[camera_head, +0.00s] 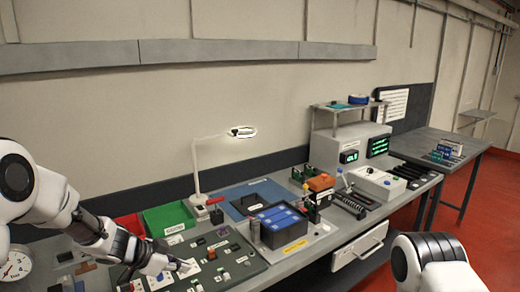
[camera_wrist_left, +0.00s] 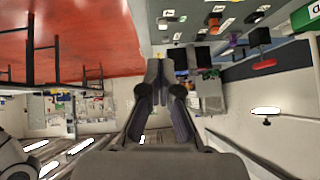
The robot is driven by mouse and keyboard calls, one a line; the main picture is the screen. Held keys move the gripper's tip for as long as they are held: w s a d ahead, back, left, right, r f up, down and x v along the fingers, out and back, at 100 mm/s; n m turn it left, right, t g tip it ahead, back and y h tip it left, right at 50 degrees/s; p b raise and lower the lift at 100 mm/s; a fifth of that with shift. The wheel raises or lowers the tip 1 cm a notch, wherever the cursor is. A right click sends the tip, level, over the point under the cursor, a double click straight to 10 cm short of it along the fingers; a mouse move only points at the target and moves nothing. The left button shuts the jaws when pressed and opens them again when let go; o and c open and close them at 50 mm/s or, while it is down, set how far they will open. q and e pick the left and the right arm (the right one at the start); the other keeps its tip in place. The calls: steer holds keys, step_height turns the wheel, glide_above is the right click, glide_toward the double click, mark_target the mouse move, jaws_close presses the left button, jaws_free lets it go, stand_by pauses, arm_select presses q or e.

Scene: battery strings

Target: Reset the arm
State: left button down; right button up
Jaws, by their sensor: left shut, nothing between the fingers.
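My left arm comes in from the left in the head view. Its gripper (camera_head: 182,267) is low over the near left part of the workbench, above a dark board with small parts. In the left wrist view the fingers of my left gripper (camera_wrist_left: 159,85) are together, with nothing between them. Only a white and black part of my right arm shows at the bottom right of the head view; its gripper is out of view.
A blue battery pack (camera_head: 280,225) sits mid-bench beside a blue mat (camera_head: 240,191). A green bin (camera_head: 167,217) and a white lamp (camera_head: 197,172) stand at the back. A grey instrument (camera_head: 350,140) stands farther right. The red floor (camera_head: 490,210) is clear at right.

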arm_select(q)
steer(key=shift+n+g, duration=0.3)
steer(key=shift+g, duration=0.6)
steer(key=s+f, duration=0.1)
steer(key=f, duration=0.5)
steer(key=s+f, duration=0.1)
steer(key=f, duration=0.2)
steer(key=shift+s+d, duration=0.3)
steer(key=shift+d, duration=0.05)
steer(key=s+d+f+n+g+b, duration=0.1)
steer(key=s+d+f+n, duration=0.15)
steer(key=s+f, duration=0.65)
steer(key=s+d+f+n+g, duration=0.15)
steer(key=s+f+n, duration=0.25)
steer(key=s+f, duration=0.5)
steer(key=s+a+n+g+y, duration=0.1)
steer(key=s+a+n+y, duration=0.1)
steer(key=s+a, duration=0.3)
steer(key=s+a+n+y, duration=0.3)
steer(key=s+a+y, duration=0.1)
steer(key=s, duration=0.8)
steer(key=shift+s+a+g+y, duration=0.35)
steer(key=shift+s+a+y, duration=0.05)
arm_select(e)
steer(key=shift+w+a+f, duration=0.1)
steer(key=shift+w+f, duration=0.35)
steer(key=shift+f, duration=0.4)
